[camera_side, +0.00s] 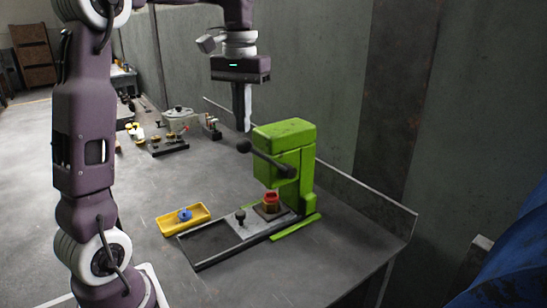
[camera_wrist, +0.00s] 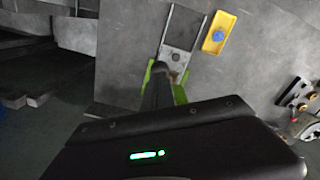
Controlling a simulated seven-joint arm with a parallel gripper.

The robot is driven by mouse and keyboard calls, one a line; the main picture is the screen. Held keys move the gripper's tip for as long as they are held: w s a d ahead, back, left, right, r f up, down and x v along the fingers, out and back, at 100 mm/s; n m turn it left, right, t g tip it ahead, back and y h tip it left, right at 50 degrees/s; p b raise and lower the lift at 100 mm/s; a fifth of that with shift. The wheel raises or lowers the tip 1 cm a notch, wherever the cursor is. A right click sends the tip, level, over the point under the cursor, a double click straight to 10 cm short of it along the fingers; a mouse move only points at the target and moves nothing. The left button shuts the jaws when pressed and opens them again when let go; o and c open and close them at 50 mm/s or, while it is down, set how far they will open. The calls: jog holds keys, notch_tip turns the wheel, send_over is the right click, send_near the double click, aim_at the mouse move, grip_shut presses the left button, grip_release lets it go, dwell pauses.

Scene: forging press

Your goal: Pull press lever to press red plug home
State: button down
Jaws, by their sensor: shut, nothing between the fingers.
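The green press (camera_side: 285,150) stands on the bench in the side view. Its dark lever (camera_side: 265,160) slants from the press's side up and left to a round knob (camera_side: 243,146). The red plug (camera_side: 271,198) sits on a brown block (camera_side: 270,211) under the press head; how deep it sits I cannot tell. My gripper (camera_side: 245,128) is shut and empty, pointing down just above the lever knob, with a small gap in the picture.
A yellow tray (camera_side: 170,222) with a blue piece (camera_side: 184,215) lies left of the press. A sliding plate with a black knob (camera_side: 240,216) sits on rails before the press. Other fixtures (camera_side: 180,120) stand further back. A low ledge and wall run behind the press.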

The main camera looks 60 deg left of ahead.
aim_at(239, 141)
jog(key=shift+f, duration=0.95)
jog(key=shift+s+f, duration=0.5)
jog(key=shift+f, duration=0.2)
jog(key=shift+s+f, duration=0.45)
jog(key=shift+f, duration=0.35)
jog(key=shift+s+f, duration=0.1)
jog(key=shift+f, duration=0.05)
jog(key=shift+s+f, duration=0.3)
jog(key=shift+f, duration=0.55)
